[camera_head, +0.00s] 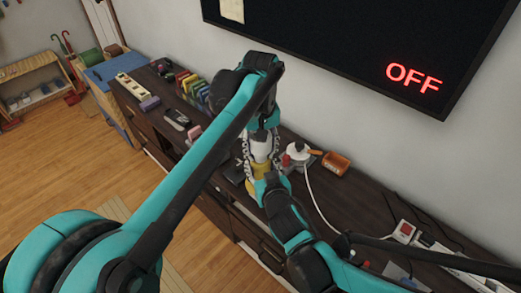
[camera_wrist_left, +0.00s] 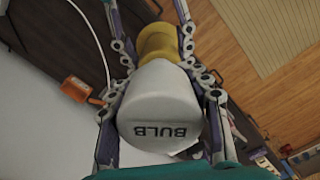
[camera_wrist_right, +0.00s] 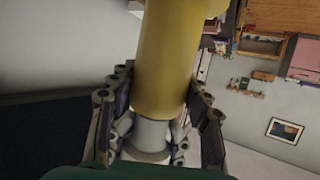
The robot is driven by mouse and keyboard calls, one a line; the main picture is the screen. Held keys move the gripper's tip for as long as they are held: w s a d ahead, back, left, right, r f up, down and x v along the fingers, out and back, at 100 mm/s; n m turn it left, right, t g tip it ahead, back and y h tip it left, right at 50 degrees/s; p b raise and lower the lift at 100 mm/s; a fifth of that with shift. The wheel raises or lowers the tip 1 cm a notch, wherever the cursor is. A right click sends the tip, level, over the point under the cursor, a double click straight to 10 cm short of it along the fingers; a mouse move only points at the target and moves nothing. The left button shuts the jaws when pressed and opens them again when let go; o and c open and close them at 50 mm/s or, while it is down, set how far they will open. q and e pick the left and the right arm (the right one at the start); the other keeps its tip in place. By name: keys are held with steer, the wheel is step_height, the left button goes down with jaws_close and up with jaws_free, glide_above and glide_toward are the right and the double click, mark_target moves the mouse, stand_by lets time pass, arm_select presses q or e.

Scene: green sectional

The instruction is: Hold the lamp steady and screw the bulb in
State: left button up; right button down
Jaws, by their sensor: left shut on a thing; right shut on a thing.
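A white bulb (camera_wrist_left: 165,105) marked BULB is between the fingers of my left gripper (camera_wrist_left: 160,95), which is shut on it. In the head view this gripper (camera_head: 262,150) reaches down from above. The yellow lamp (camera_wrist_left: 158,42) is directly beyond the bulb and in line with it; I cannot tell how deeply the bulb sits in it. In the right wrist view the lamp (camera_wrist_right: 165,65) is a thick yellow cylinder with a grey lower part. My right gripper (camera_wrist_right: 155,130) is shut on that lower part. In the head view it (camera_head: 262,180) faces the left gripper from below.
A dark sideboard (camera_head: 365,205) runs along the wall under a black board (camera_head: 350,35) reading red OFF. A white round device (camera_head: 298,150) with a cord and an orange tray (camera_head: 336,163) are just right of the grippers.

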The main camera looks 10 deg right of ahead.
arm_select(q)
steer(key=m, duration=0.7)
steer(key=shift+m, duration=0.3)
steer(key=m, duration=0.7)
steer(key=o, duration=1.4)
step_height(320, 180, up, 12)
steer(key=shift+f, duration=0.1)
